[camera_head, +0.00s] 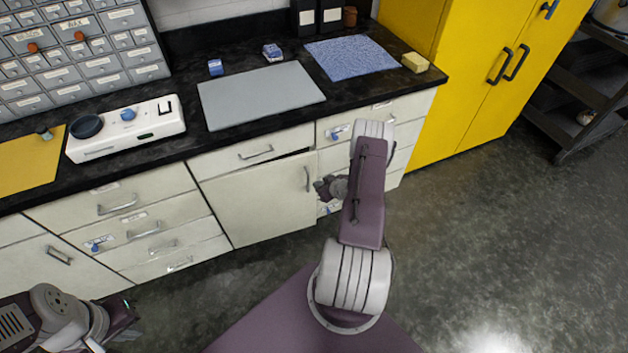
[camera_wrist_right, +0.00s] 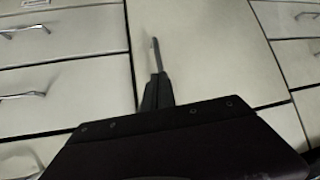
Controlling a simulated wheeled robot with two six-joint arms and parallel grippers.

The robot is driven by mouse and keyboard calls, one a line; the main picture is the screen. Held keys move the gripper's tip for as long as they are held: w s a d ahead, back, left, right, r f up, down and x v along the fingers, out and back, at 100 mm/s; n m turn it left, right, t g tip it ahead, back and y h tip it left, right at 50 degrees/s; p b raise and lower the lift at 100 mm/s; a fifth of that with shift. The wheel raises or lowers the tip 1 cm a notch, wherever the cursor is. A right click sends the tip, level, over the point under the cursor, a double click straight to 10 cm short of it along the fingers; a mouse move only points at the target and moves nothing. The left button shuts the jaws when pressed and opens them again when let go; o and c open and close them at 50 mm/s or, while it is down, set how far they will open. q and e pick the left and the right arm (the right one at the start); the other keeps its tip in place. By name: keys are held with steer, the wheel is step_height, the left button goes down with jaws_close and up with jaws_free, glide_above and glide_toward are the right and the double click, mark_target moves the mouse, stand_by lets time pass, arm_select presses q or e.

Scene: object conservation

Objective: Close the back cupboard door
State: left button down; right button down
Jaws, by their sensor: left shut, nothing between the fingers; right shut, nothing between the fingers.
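The pale cupboard door (camera_head: 255,202) with an upright handle (camera_head: 307,178) is under the black counter. A dark wedge along its top right suggests it stands slightly ajar. My right gripper (camera_head: 322,188) is shut and empty close to the door's handle side; whether it touches is unclear, as my arm hides part of that area. In the right wrist view, the shut fingers (camera_wrist_right: 157,90) point at the pale door (camera_wrist_right: 195,50), just below its handle (camera_wrist_right: 156,52). My left gripper (camera_head: 128,322) is shut and empty at the lower left, away from the door.
Drawers (camera_head: 150,235) flank the door on both sides. The counter (camera_head: 185,165) above holds a white scale (camera_head: 125,130), a grey mat (camera_head: 262,95) and a blue cloth (camera_head: 350,57). A yellow cabinet (camera_head: 470,85) stands at right. The floor (camera_head: 500,220) at right is clear.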

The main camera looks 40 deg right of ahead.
mark_target(312, 169)
steer(key=shift+w+d+r, duration=0.1)
steer(key=shift+w+r, duration=0.1)
steer(key=shift+w, duration=0.6)
steer(key=shift+w+d+r, duration=0.1)
steer(key=shift+w+r, duration=0.1)
steer(key=shift+w, duration=0.6)
steer(key=w+d+b, duration=0.2)
steer(key=w+b, duration=0.1)
steer(key=shift+w, duration=0.1)
steer(key=shift+r, duration=0.25)
steer(key=shift+w, duration=0.1)
steer(key=shift+w+r, duration=0.1)
